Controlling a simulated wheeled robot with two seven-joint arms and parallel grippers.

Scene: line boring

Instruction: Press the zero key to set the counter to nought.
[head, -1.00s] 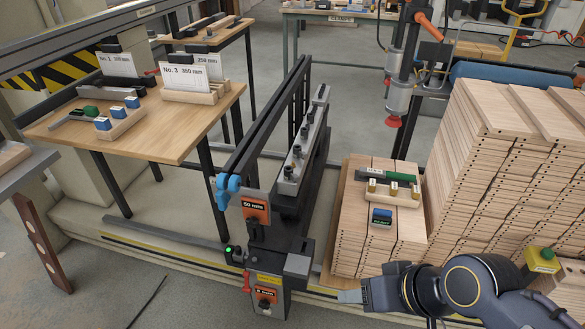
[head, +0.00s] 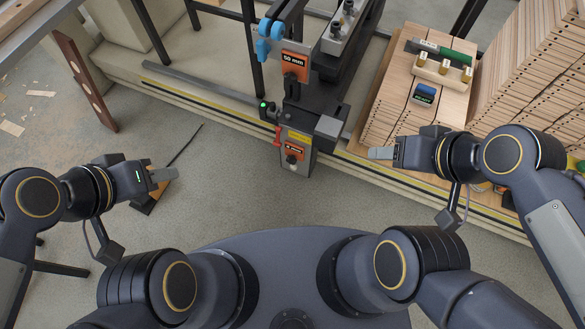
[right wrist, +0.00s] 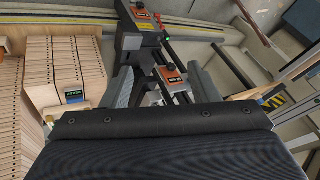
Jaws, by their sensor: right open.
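A small blue device with a dark display (head: 424,94), which looks like the counter, lies on the stack of planks at the right in the head view. In the right wrist view the counter (right wrist: 74,96) is at the left, its display lit with small green characters. I cannot make out a zero key. My right gripper (head: 380,153) is open, in front of the stack and apart from the counter. Its two grey fingers (right wrist: 160,88) stand apart with nothing between them. My left gripper (head: 164,176) is over the floor at the left, far from the counter; its jaw opening is unclear.
The plank stack (head: 385,120) also holds a wooden block (head: 442,72) with brass pieces and a green-handled tool (head: 440,50). A black machine post with orange signs (head: 295,62) stands left of the stack. Taller planks (head: 525,80) rise at the right.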

